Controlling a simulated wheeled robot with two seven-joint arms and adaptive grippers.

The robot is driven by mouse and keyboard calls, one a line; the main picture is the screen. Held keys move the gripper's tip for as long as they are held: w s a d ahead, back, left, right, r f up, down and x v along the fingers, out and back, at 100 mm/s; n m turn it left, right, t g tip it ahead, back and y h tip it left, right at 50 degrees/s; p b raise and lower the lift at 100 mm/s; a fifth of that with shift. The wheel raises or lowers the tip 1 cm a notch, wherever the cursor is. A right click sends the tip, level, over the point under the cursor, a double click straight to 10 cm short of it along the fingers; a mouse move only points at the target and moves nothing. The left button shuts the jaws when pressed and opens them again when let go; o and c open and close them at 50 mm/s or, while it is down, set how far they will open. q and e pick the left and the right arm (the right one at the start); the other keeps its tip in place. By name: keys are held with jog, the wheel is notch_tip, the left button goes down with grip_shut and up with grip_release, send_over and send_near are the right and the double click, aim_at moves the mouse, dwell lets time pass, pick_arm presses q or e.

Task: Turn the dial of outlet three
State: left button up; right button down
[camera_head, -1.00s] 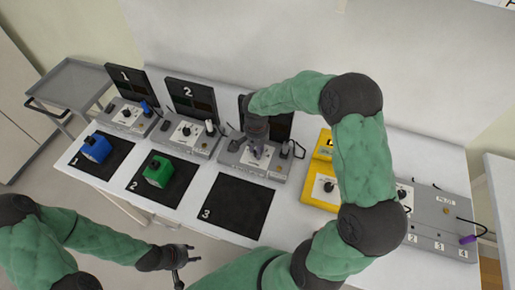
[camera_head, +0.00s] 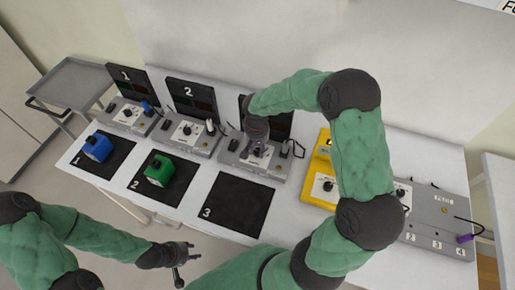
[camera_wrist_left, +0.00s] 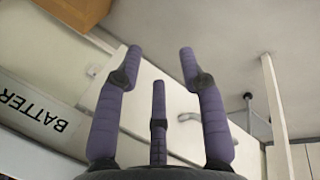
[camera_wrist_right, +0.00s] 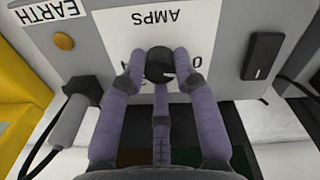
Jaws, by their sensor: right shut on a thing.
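Outlet three (camera_head: 248,170) is a grey box behind the black mat marked 3, with a dark screen (camera_head: 281,122) partly hidden by my right arm. Its black dial (camera_wrist_right: 159,64) sits on a white AMPS plate (camera_wrist_right: 194,29) in the right wrist view. My right gripper (camera_wrist_right: 159,70) points at the plate with its fingers closed around the dial. In the head view the right gripper (camera_head: 257,152) is over the outlet's top and hides the dial. My left gripper (camera_head: 187,252) is open and empty, off the table's front edge; its spread fingers show in the left wrist view (camera_wrist_left: 160,70).
Outlets one (camera_head: 128,115) and two (camera_head: 187,135) stand to the left. A blue block (camera_head: 97,148) and a green block (camera_head: 159,170) sit on mats 1 and 2; mat 3 (camera_head: 236,205) is empty. A yellow device (camera_head: 319,185) and a grey panel (camera_head: 440,215) stand to the right.

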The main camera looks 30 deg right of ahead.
aim_at(256, 151)
jog(key=shift+f, duration=0.1)
jog(key=c, duration=0.9)
grip_release()
jog(key=shift+c, duration=0.2)
notch_tip(256, 151, up, 12)
jog(key=shift+a, duration=0.2)
